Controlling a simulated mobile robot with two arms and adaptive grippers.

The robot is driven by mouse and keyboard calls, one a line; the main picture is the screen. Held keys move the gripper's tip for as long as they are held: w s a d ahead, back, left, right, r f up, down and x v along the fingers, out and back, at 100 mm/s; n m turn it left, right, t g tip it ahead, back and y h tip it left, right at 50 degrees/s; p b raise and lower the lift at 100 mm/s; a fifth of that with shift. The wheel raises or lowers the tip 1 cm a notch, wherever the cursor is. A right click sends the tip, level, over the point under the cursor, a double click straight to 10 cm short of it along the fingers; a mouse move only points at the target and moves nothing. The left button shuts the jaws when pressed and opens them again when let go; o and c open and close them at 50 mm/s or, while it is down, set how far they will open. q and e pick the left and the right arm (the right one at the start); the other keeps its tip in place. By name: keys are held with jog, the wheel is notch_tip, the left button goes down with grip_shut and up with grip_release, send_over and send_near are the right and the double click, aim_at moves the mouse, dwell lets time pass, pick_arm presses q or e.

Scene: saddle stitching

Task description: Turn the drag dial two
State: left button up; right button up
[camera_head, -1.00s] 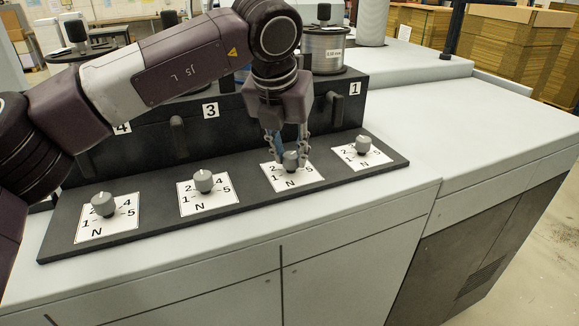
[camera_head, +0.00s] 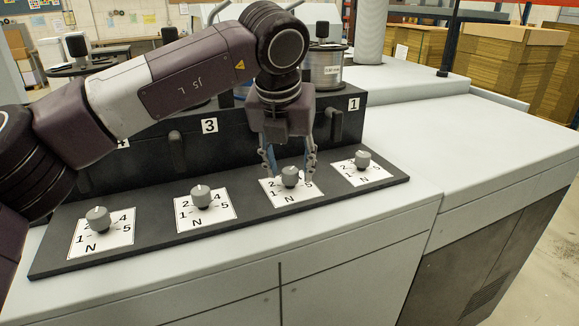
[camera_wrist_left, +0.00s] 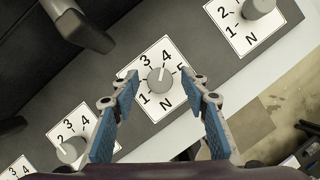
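Dial two (camera_head: 290,176) is the grey knob second from the right, on a white card marked with numbers and N. My left gripper (camera_head: 290,166) is over it, pointing down, with one finger on each side. In the left wrist view the knob (camera_wrist_left: 160,81) lies between and beyond the spread fingers (camera_wrist_left: 164,92), with gaps on both sides. Its white mark points toward the 3 and 4 side; the exact number is hard to tell. The gripper is open and holds nothing. My right gripper is not in view.
Another dial (camera_head: 362,159) is to the right, and two more, a third (camera_head: 201,196) and a fourth (camera_head: 98,219), are to the left on the black strip (camera_head: 150,236). Black levers, such as one (camera_head: 174,146), stand behind. The light cover (camera_head: 480,150) at right is clear.

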pick_arm(q)
jog(key=v, duration=1.2)
